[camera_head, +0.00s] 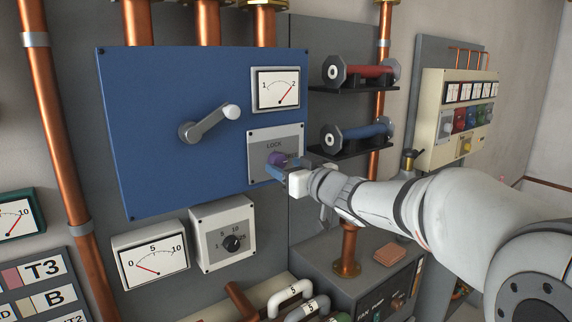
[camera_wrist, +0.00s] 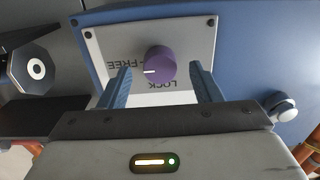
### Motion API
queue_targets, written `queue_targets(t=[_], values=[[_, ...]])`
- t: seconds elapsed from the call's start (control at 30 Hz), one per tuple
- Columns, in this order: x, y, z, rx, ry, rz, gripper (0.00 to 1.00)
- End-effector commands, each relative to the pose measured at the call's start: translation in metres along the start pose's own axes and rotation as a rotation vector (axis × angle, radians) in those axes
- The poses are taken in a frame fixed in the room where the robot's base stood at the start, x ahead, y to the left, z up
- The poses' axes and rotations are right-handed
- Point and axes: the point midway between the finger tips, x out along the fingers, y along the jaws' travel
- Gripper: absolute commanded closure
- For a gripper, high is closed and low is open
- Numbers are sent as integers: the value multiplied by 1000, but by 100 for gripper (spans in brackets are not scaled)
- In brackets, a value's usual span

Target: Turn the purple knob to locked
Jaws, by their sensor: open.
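The purple knob (camera_wrist: 158,62) sits on a grey plate printed LOCK and FREE, upside down in the wrist view. Its white mark points left there, toward the FREE print. In the head view the knob (camera_head: 277,158) is on the plate (camera_head: 262,142) at the lower right of the blue panel (camera_head: 190,100), partly hidden by my gripper. My gripper (camera_wrist: 164,84) is open, its blue fingers apart on either side of and just below the knob in the wrist view. No contact with the knob shows. My gripper (camera_head: 277,172) is close to the plate in the head view.
A grey lever (camera_head: 208,122) and a gauge (camera_head: 276,88) are on the blue panel. Red (camera_head: 368,72) and blue (camera_head: 360,130) cylinders rest on black shelves to the right. A dial box (camera_head: 224,236) is below the panel. Copper pipes run nearby.

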Motion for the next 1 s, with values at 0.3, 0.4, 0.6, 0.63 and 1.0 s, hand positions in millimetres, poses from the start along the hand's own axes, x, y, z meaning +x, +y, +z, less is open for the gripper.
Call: queue_targets(t=[0.3, 0.4, 0.6, 0.63, 1.0], values=[[18, -1, 0, 0, -1, 0, 42], [18, 0, 0, 0, -1, 1, 42], [17, 0, 0, 0, -1, 1, 54], [17, 0, 0, 0, -1, 1, 57], [17, 0, 0, 0, -1, 1, 86]])
